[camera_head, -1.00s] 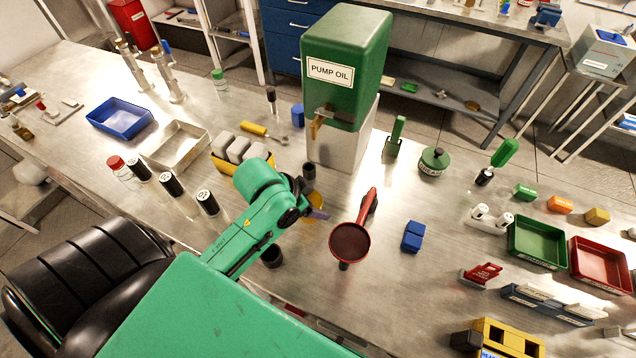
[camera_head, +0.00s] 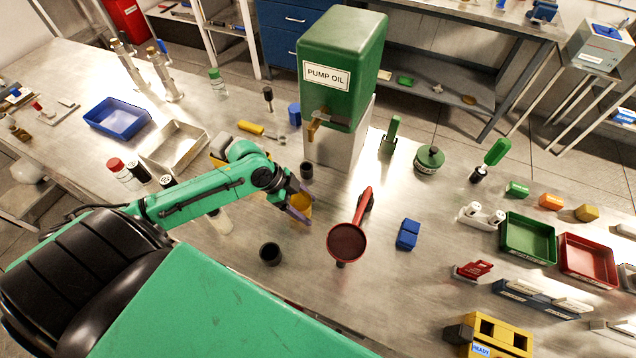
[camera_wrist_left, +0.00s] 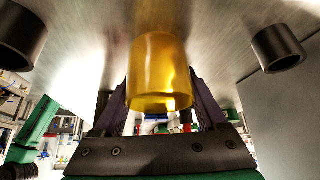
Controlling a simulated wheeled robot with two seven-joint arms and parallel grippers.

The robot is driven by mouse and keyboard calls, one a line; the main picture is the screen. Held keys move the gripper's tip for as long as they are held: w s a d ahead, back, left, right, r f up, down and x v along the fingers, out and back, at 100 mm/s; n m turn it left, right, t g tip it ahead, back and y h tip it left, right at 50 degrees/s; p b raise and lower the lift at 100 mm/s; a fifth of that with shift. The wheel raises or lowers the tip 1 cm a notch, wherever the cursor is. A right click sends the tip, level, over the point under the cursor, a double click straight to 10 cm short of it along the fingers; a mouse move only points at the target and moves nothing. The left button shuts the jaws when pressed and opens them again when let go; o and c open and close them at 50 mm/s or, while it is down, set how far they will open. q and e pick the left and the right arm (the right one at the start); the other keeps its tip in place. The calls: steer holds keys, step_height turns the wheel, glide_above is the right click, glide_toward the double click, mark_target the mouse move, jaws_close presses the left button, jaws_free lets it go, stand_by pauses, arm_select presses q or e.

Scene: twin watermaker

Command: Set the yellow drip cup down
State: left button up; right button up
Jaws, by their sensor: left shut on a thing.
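The yellow drip cup (camera_head: 301,207) is between the fingers of my left gripper (camera_head: 297,206), low over the steel bench in front of the pump oil tank. The wrist view shows the cup (camera_wrist_left: 160,72) held between two purple-grey fingers. One end of it meets or nearly meets its reflection in the bench; I cannot tell whether it touches. My left gripper is shut on the cup. My right gripper is not in view.
A black cup (camera_head: 270,253) stands nearer me, and another (camera_head: 306,170) stands beyond the gripper. A red funnel (camera_head: 347,243) is to the right. The green pump oil tank (camera_head: 340,75) stands behind. Bare bench lies between the near black cup and the funnel.

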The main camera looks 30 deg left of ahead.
arm_select(q)
steer(key=w, duration=0.2)
steer(key=w+p, duration=0.1)
steer(key=w, duration=0.5)
steer(key=shift+w+a+r, duration=0.15)
steer(key=shift+a+r, duration=0.05)
steer(key=shift+r, duration=0.15)
steer(key=shift+f+p, duration=0.55)
steer(key=shift+s+f, duration=0.2)
steer(key=shift+f, duration=0.05)
steer(key=o, duration=1.1)
steer(key=shift+c, duration=0.2)
steer(key=shift+o, duration=1.1)
